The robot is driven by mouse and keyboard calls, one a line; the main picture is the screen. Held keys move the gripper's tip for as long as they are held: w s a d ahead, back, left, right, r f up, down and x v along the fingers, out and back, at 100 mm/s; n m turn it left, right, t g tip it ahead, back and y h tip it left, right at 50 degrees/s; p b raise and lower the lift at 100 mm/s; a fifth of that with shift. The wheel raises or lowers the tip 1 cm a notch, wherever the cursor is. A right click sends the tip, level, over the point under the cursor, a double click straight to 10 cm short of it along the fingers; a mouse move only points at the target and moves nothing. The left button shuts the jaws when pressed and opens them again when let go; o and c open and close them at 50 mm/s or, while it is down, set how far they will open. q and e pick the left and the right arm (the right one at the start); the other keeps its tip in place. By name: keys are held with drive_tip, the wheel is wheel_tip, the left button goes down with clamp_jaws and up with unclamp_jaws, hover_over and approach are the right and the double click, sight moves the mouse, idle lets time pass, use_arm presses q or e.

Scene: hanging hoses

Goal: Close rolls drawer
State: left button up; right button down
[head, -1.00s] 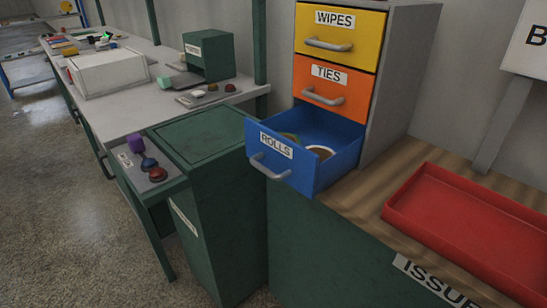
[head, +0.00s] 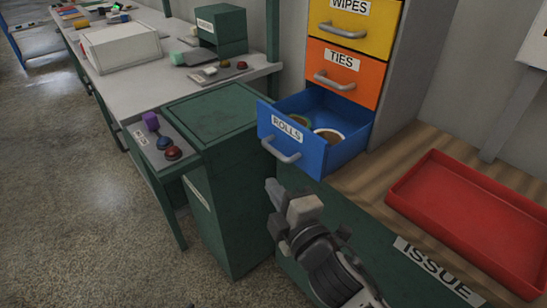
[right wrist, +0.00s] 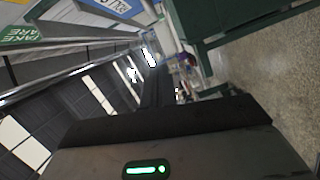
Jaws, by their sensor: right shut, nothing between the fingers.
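The blue ROLLS drawer (head: 335,157) is pulled well out of the cabinet, with its grey bar handle (head: 281,152) on the front. Inside it are a white-rimmed round item (head: 329,134) and a partly hidden brownish one. My right gripper (head: 284,197) is below and in front of the drawer, apart from its handle, shut and empty. My left gripper is not in view.
The orange TIES drawer (head: 344,73) and yellow WIPES drawer (head: 352,24) above are shut. A red tray (head: 440,169) lies on the wooden counter (head: 432,142) at right. A green bin (head: 215,115) stands close left of the drawer.

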sight(302, 145)
drive_tip(key=w+f, duration=0.1)
drive_tip(key=w, duration=0.8)
drive_tip(key=shift+w+f+p, duration=0.15)
drive_tip(key=shift+w+p, duration=0.25)
drive_tip(key=w+d, duration=0.1)
drive_tip(key=d, duration=0.1)
drive_tip(key=w+d, duration=0.4)
drive_tip(key=d, duration=0.1)
drive_tip(key=shift+w+p, duration=0.2)
drive_tip(key=shift+p, duration=0.2)
drive_tip(key=shift+a, duration=0.15)
